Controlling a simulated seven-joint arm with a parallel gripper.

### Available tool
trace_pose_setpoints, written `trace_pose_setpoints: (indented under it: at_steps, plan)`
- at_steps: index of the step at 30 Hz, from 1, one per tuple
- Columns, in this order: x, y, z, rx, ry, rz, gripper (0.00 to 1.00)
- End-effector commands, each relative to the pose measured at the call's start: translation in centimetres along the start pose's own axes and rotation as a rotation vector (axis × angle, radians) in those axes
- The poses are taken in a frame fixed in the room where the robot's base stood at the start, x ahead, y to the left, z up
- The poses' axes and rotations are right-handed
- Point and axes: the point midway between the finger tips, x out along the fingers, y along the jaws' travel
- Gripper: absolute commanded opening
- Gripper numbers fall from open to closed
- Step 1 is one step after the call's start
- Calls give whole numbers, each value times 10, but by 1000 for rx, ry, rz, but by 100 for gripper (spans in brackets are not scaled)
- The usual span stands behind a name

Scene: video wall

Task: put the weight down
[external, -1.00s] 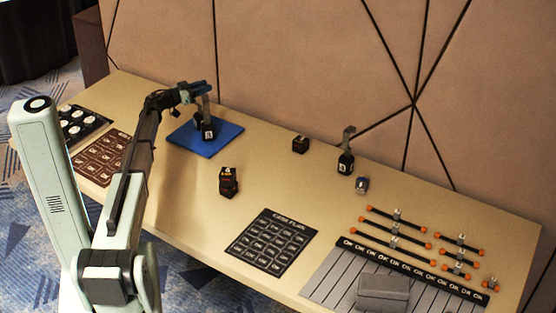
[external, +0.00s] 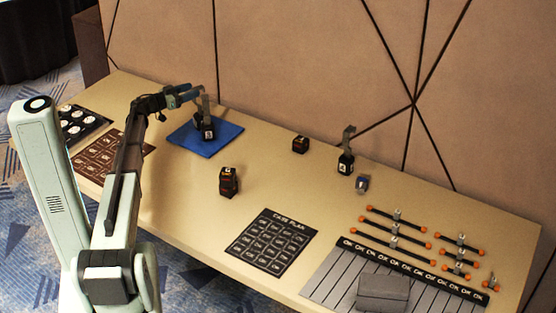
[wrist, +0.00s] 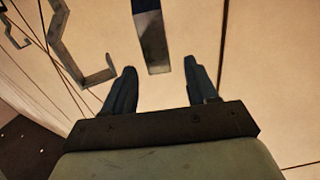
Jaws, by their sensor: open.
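A black weight (external: 208,133) with a white label and a tall grey handle stands upright on the blue mat (external: 191,143) at the left of the table. My gripper (external: 198,90) is at the top of this handle, just to its left. In the wrist view my gripper (wrist: 160,78) is open, its two dark fingers apart. A grey handle strip (wrist: 153,38) shows ahead, between the lines of the fingertips and apart from them. A second black weight (external: 345,163) with a grey hooked handle stands farther right on the bare table.
Stacked dark blocks (external: 228,182), a small dark block (external: 300,144) and a small grey-blue piece (external: 362,183) stand mid-table. A black chart (external: 271,242) lies in front. Orange-ended bars (external: 397,229) and a grey striped board (external: 335,282) are at right. The wall rises behind.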

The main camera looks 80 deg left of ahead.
Motion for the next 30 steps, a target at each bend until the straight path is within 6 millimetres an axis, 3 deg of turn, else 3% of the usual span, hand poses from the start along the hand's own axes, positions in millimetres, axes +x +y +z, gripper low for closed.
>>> trace_pose_setpoints:
  at_steps: [6, 12, 30]
  plan:
    - [-38, 1, 0, 0, 0, -2, 58]
    - [-56, 1, 0, 0, 0, 0, 58]
    - [-61, 0, 0, 0, 0, 0, 58]
